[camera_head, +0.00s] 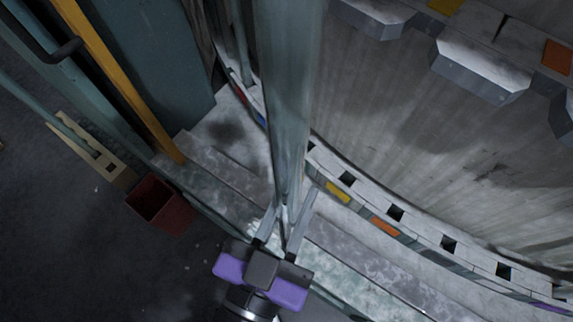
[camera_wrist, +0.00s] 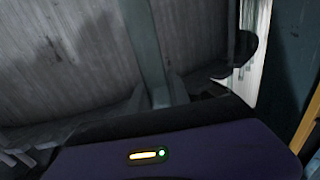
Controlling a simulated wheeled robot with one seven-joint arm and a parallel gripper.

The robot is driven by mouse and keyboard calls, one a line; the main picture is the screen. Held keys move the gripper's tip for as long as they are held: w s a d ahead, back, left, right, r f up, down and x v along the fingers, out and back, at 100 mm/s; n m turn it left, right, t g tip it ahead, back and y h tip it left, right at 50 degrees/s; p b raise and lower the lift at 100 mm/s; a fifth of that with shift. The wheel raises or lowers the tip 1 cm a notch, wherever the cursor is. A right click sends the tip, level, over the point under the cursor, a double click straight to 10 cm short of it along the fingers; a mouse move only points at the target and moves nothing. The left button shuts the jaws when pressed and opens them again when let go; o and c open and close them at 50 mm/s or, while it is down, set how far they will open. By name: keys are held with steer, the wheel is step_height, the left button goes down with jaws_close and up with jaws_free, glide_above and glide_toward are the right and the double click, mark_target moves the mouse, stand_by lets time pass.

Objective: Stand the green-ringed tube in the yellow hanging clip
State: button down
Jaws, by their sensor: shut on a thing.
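A long, pale glass tube (camera_head: 290,90) runs from the top edge of the head view down to my gripper (camera_head: 285,215). My gripper is shut on its lower end. No green ring shows on the visible part, and its upper end is out of frame. In the wrist view the tube (camera_wrist: 143,40) rises, slightly tilted, above my purple gripper body. A yellow plate (camera_head: 445,5) sits at the top edge of the head view, above grey hanging blocks (camera_head: 480,72). I cannot tell which block it marks. The tube is apart from these blocks in the picture.
A curved ledge (camera_head: 420,245) with square holes and coloured plates, one yellow (camera_head: 338,192) and one orange (camera_head: 385,227), runs below the grey wall (camera_head: 400,120). A red open bin (camera_head: 160,205) and a yellow bar (camera_head: 120,80) are on the left. Dark floor (camera_head: 60,250) lies at lower left.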

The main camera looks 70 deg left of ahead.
steer(key=shift+w+a+p, duration=0.95)
steer(key=shift+w+a, duration=1.25)
steer(key=shift+w, duration=2.9)
steer(key=shift+w+a+p, duration=0.95)
steer(key=shift+w+a, duration=1.25)
steer(key=shift+w, duration=2.9)
step_height(320, 180, down, 7)
steer(key=b, duration=0.6)
steer(key=shift+r, duration=0.1)
steer(key=c, duration=1.1)
jaws_free()
steer(key=shift+c, duration=0.2)
steer(key=shift+s, duration=0.1)
